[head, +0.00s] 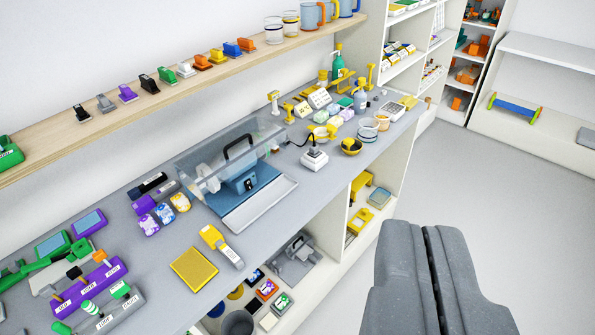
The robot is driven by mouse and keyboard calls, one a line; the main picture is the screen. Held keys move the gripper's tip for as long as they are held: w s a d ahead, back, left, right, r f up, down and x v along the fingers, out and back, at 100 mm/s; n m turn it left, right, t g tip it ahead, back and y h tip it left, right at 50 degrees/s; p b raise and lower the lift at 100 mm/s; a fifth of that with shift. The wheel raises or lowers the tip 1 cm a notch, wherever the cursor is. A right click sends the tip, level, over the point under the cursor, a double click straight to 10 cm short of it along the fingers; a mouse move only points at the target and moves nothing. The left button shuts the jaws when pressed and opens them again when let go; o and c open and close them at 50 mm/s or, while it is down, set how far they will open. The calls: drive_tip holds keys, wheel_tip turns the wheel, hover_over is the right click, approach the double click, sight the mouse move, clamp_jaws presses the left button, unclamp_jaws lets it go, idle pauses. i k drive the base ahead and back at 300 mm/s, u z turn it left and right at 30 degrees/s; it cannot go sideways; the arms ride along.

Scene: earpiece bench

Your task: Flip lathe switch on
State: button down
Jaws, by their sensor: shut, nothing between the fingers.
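The lathe (262,196) is a blue machine under a clear cover with a black handle, standing on the grey workbench left of the picture's middle. A small dark panel (250,184), which looks like its switch, sits on the lathe's front face. It is too small to tell which way the switch is set. My gripper (424,230) is at the lower right, its two grey fingers shut together with nothing between them. It is over the floor side of the bench, well to the right of the lathe and apart from it.
A white box with a black knob (314,158) stands right of the lathe. A yellow-handled tool (222,246) and a yellow pad (194,269) lie in front. A wooden shelf (180,85) runs above the bench. The floor (500,200) at the right is clear.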

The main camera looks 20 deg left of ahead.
sight(248, 183)
drive_tip(key=u, duration=0.1)
drive_tip(key=i, duration=1.2)
drive_tip(key=u, duration=0.7)
